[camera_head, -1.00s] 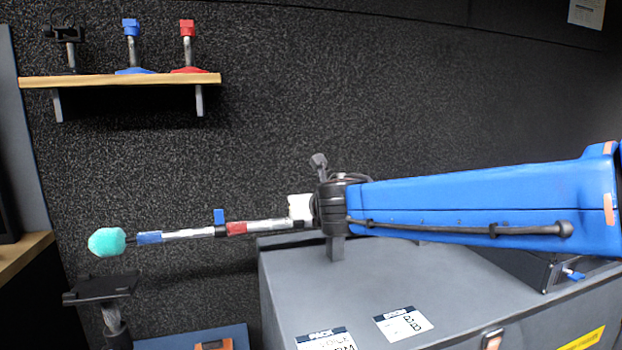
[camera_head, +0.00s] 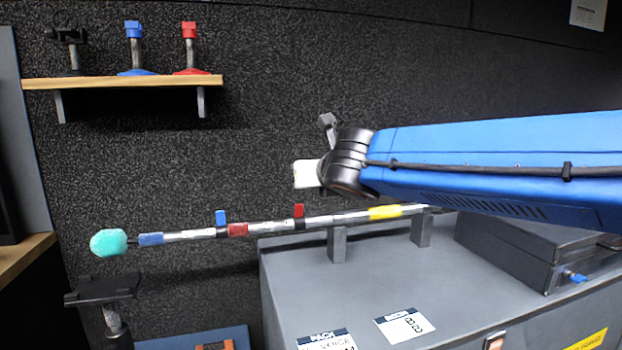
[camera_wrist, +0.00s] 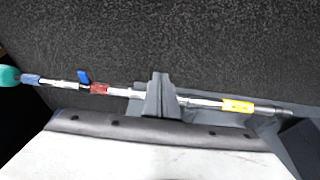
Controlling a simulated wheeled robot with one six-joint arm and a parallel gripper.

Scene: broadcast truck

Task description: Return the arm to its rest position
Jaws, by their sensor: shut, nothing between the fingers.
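My gripper (camera_wrist: 160,95) is shut and empty, its grey fingers together in the middle of the wrist view. In the head view its white body (camera_head: 306,174) shows at the end of my blue arm, above the case; its fingertips are hard to make out there. The boom pole (camera_head: 338,219) lies below it on the case's supports, apart from the white body in the head view. The pole has a teal foam tip (camera_head: 109,242), blue and red clips and a yellow band. In the wrist view the pole (camera_wrist: 195,101) passes behind the fingers.
The grey case (camera_head: 290,285) carries two upright supports, labels and a dark box (camera_head: 520,246) at right. A wooden shelf (camera_head: 130,83) with small stands is on the wall at upper left. A dark stand (camera_head: 105,290) is below the foam tip.

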